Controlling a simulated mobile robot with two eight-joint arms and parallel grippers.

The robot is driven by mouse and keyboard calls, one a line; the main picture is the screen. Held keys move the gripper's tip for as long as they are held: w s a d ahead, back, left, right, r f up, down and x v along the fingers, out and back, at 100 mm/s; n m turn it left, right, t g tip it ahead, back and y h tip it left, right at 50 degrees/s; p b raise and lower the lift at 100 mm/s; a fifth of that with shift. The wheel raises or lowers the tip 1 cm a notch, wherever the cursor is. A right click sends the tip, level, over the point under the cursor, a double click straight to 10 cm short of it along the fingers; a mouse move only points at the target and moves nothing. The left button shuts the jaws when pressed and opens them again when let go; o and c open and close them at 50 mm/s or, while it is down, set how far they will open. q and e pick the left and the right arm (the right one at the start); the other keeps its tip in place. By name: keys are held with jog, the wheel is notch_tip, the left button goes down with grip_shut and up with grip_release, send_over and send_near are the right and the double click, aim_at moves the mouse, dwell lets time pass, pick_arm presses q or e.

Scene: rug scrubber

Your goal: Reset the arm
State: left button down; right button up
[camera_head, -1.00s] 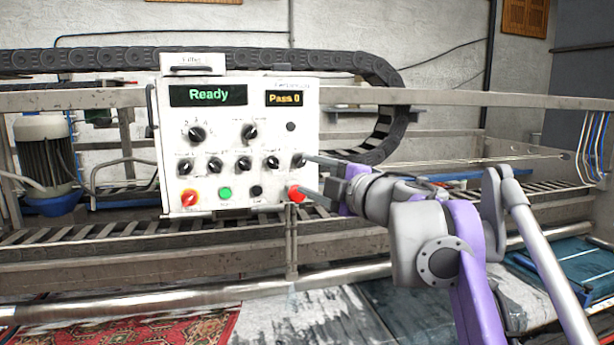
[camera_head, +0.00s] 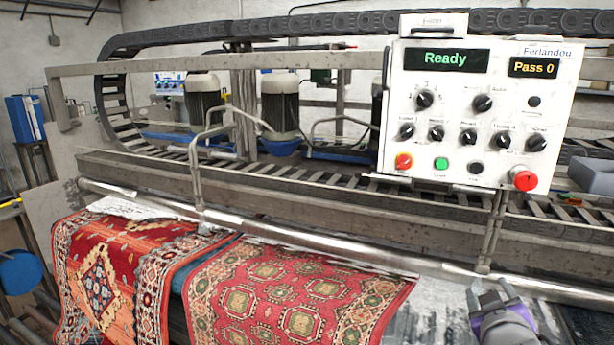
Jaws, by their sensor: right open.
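My right gripper (camera_head: 492,296) shows at the bottom right, below the control panel, with its two grey fingers apart and nothing between them. Its purple and grey wrist (camera_head: 506,328) is cut off by the lower edge. The white control panel (camera_head: 390,150) stands above it, well apart from the fingers. The panel's screens read "Ready" (camera_head: 446,60) and "Pass 0" (camera_head: 534,68). My left gripper is not in view.
A metal roller bar (camera_head: 330,252) runs across the machine's front. Two patterned rugs (camera_head: 105,275) (camera_head: 290,290) hang below it. A red button (camera_head: 523,181) sticks out at the panel's lower right. A blue round object (camera_head: 20,271) is at far left.

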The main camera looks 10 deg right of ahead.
jog(key=s+a+f+g+y, duration=0.2)
jog(key=s+a+f, duration=0.2)
jog(key=f, duration=0.5)
jog(key=s+a+f+g+y, duration=0.3)
jog(key=s+a+f, duration=0.2)
jog(key=a+f, duration=0.4)
jog(key=s+a+f+m+g+y, duration=0.1)
jog(key=s+a+f, duration=0.4)
jog(key=f, duration=0.5)
jog(key=shift+s+a+g+y, duration=0.2)
jog(key=shift+a+g+y, duration=0.5)
jog(key=shift+a, duration=0.3)
jog(key=shift+c, duration=0.3)
